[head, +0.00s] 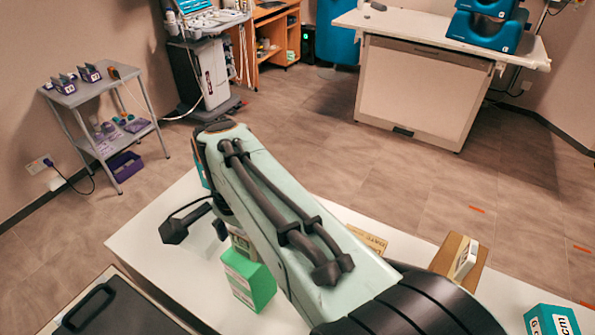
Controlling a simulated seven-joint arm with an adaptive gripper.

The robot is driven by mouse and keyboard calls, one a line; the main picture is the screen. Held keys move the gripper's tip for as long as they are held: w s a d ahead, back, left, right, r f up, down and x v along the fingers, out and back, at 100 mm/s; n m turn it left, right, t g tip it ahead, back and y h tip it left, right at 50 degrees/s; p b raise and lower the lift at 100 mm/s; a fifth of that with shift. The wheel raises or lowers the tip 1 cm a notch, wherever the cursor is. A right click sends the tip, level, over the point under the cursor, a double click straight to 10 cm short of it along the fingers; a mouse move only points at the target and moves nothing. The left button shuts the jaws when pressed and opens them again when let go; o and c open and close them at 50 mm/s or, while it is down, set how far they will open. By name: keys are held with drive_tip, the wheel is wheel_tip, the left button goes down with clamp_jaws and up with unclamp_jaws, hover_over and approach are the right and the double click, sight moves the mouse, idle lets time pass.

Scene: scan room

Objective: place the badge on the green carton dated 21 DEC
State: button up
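A green carton (248,281) with a white label stands on the white table, just below my gripper in the picture. A teal carton (552,321) with large print is cut off at the lower right. No date of 21 DEC can be read on either. Dark parts of my gripper (197,227) show past the end of my arm, over the table's left part. I cannot make out the badge.
A brown carton (457,259) with a white piece on it and a tan carton (368,238) are on the white table (150,243), right of my arm. A dark case (103,312) lies at lower left. The table's left corner is bare.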

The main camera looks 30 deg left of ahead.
wheel_tip(320, 180, up, 12)
drive_tip(key=shift+r, duration=0.15)
drive_tip(key=w+d+f, duration=0.1)
drive_tip(key=d+f, duration=0.1)
drive_tip(key=d, duration=0.9)
drive_tip(key=w+d+f, duration=0.2)
drive_tip(key=d, duration=1)
drive_tip(key=s+d+f+n, duration=0.1)
drive_tip(key=s+d+f, duration=0.9)
drive_tip(key=s, duration=0.1)
drive_tip(key=shift+y, duration=0.4)
